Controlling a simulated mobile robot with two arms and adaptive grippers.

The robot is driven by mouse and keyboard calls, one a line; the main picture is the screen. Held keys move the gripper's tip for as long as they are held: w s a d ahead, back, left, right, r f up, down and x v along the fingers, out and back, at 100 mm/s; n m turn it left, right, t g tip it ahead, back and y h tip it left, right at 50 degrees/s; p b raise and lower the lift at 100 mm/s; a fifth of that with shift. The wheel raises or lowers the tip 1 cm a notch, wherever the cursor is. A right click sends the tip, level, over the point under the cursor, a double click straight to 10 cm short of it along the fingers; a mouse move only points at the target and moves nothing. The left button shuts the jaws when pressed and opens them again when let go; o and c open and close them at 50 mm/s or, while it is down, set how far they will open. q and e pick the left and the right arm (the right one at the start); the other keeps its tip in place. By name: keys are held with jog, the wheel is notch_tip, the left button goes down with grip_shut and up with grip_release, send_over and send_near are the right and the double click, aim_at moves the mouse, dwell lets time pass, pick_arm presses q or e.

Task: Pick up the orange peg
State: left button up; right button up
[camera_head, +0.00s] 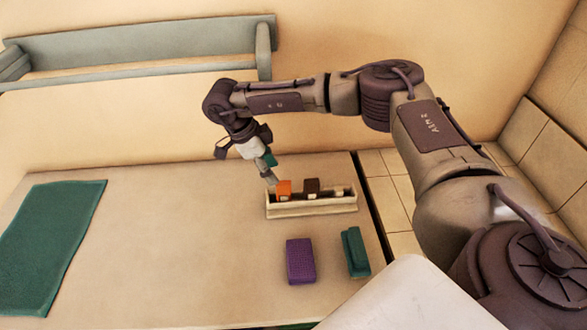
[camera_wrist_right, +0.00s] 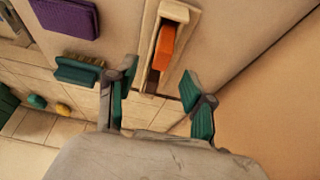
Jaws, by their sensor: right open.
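The orange peg (camera_head: 284,187) stands near the left end of a pale wooden rack (camera_head: 312,208) in the head view. In the right wrist view the orange peg (camera_wrist_right: 165,46) shows in the slot of the rack (camera_wrist_right: 186,13), ahead of the fingertips. My right gripper (camera_head: 268,172) is just to the left of and above the peg in the head view. Its green-padded fingers (camera_wrist_right: 157,92) are spread apart in the wrist view, with nothing held between them. My left gripper is not in view.
A dark brown block (camera_head: 311,186) sits in the rack beside the peg. A green cloth (camera_head: 50,245) lies at left. The table between cloth and rack is clear.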

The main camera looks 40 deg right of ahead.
aim_at(282, 183)
jog(key=shift+s+d+f+p, duration=0.15)
jog(key=shift+d+f+p, duration=0.35)
jog(key=shift+f, duration=0.2)
jog(key=shift+s+f+p, duration=0.15)
jog(key=shift+f+p, duration=0.15)
jog(key=p+x, duration=0.2)
jog(key=x, duration=0.2)
jog(key=shift+d, duration=0.2)
jog(key=shift+d+f, duration=0.15)
jog(key=shift+f, duration=0.2)
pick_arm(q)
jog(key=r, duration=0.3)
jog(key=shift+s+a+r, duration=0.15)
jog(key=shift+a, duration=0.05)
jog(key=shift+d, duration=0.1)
pick_arm(e)
jog(key=c, duration=0.9)
